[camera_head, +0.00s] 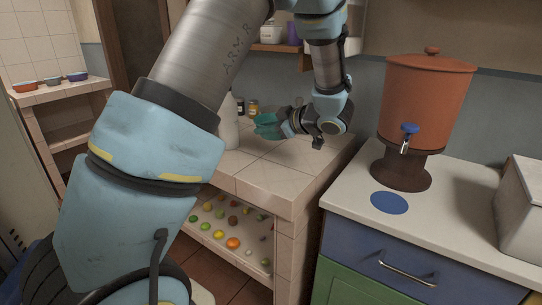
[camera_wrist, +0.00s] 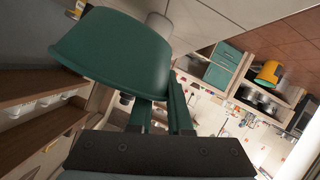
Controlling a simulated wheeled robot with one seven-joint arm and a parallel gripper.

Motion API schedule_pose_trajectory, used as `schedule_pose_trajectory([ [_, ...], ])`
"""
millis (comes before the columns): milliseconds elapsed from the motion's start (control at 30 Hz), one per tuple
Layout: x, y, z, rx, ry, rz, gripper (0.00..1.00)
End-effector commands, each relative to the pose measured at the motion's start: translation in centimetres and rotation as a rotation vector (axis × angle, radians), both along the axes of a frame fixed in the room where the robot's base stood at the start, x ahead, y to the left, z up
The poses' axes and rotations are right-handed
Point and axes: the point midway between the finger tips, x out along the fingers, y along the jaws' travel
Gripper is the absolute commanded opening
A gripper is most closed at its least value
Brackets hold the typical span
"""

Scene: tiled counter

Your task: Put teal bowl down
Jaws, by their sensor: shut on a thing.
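The teal bowl (camera_wrist: 115,48) fills the upper left of the wrist view, tilted, with its rim between my gripper's fingers. In the head view the bowl (camera_head: 266,126) is small and sits just left of my gripper (camera_head: 284,122), above the tiled counter (camera_head: 262,172). My gripper is shut on the bowl; the fingers (camera_wrist: 163,112) also show in the wrist view. The head view does not clearly show whether the bowl touches the counter. My arm hides part of the counter's left side.
A white bottle (camera_head: 229,122) and small jars (camera_head: 252,107) stand behind and left of the bowl. The counter's front is bare. To the right, a clay water dispenser (camera_head: 425,100) and a blue disc (camera_head: 389,202) are on the white cabinet top. Fruit lies on a shelf (camera_head: 200,238) below.

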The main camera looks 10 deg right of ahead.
Motion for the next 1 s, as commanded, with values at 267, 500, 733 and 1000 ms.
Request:
schedule_pose_trajectory([
  [267,0.0,0.0,-4.1,0.003,0.001,-0.001,0.0],
  [500,0.0,0.0,-7.2,0.004,0.003,-0.003,0.0],
  [733,0.0,0.0,-8.6,0.001,0.0,-0.002,0.0],
  [1000,0.0,0.0,-8.8,0.0,0.0,-0.002,0.18],
])
